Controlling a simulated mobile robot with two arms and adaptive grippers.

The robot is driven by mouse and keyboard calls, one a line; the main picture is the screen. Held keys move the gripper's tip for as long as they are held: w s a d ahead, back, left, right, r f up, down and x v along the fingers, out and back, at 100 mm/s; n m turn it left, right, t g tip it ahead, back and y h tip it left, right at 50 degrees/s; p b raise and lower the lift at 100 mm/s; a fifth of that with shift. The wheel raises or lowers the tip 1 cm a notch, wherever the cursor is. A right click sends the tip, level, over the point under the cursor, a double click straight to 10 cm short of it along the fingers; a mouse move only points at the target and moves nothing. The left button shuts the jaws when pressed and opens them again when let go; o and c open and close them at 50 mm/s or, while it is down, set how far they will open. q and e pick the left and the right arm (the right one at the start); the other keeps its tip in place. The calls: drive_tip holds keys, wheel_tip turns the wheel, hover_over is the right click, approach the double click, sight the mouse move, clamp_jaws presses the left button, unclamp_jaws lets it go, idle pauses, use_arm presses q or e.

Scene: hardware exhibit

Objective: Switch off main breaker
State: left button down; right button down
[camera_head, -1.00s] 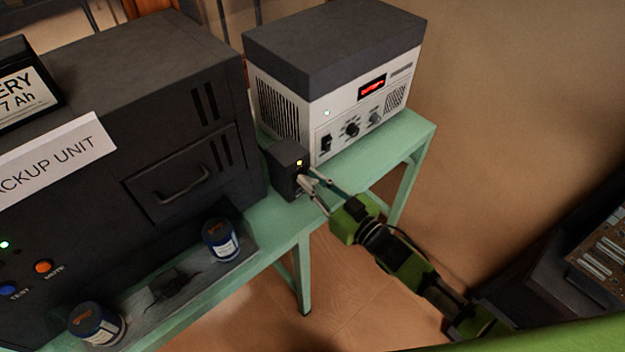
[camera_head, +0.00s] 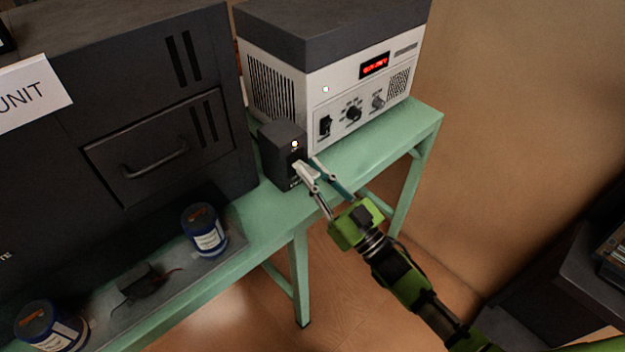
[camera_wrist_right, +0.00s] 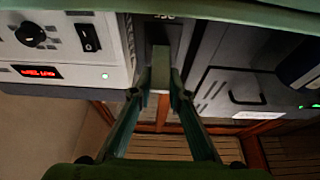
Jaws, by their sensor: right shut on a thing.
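The breaker is a small dark box (camera_head: 283,157) on the green table, in front of the white-and-grey power unit, with a small lit lamp on its face. A pale lever (camera_head: 302,171) sticks out of its front. My right gripper (camera_head: 313,168) is at the box's front, its fingers shut on the lever. In the right wrist view the pale lever (camera_wrist_right: 160,71) sits between the fingertips of the right gripper (camera_wrist_right: 161,80), with the dark box behind. The lever's exact angle is hard to tell. My left gripper is out of view.
The power unit (camera_head: 350,85) with a red display and knobs stands just behind the box. A big dark cabinet (camera_head: 150,110) stands to the left. Blue-and-white cans (camera_head: 205,230) stand on a tray at the table's front.

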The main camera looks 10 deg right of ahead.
idle(0.3)
drive_tip(key=c, duration=1.9)
unclamp_jaws()
drive_tip(key=v, duration=1.2)
